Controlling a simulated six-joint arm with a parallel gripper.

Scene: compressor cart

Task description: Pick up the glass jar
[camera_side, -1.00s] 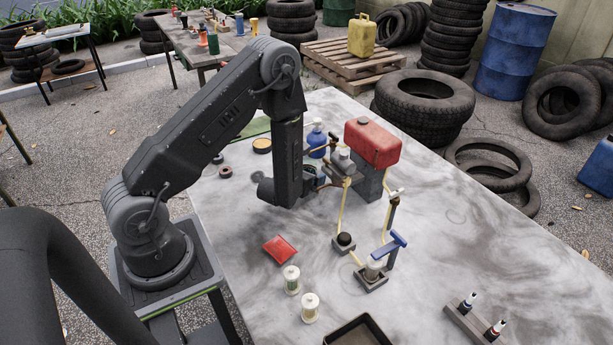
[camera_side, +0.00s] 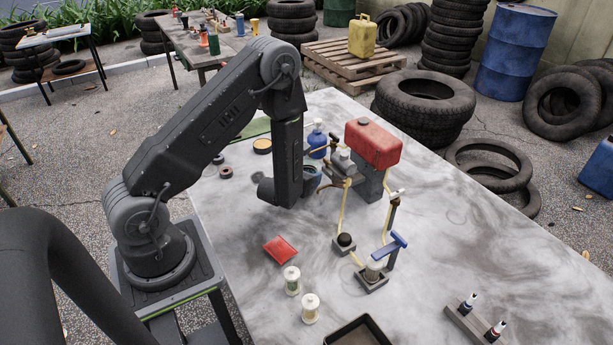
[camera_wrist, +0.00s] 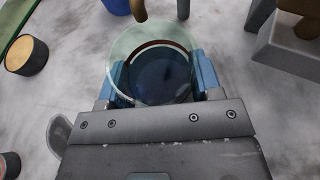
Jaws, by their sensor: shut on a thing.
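The glass jar (camera_wrist: 128,45) is round and clear with a pale greenish rim, seen from above in the wrist view. Its inside looks dark blue. My gripper (camera_wrist: 160,74) is shut on the jar, with one blue finger on each side of it. In the side view my gripper (camera_side: 312,177) is mostly hidden behind my own wrist, and the jar cannot be made out clearly there. I cannot tell whether the jar touches the table.
A pump assembly with a red tank (camera_side: 373,143) and yellow hoses stands close to the right. A blue bottle (camera_side: 317,141) is just behind.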

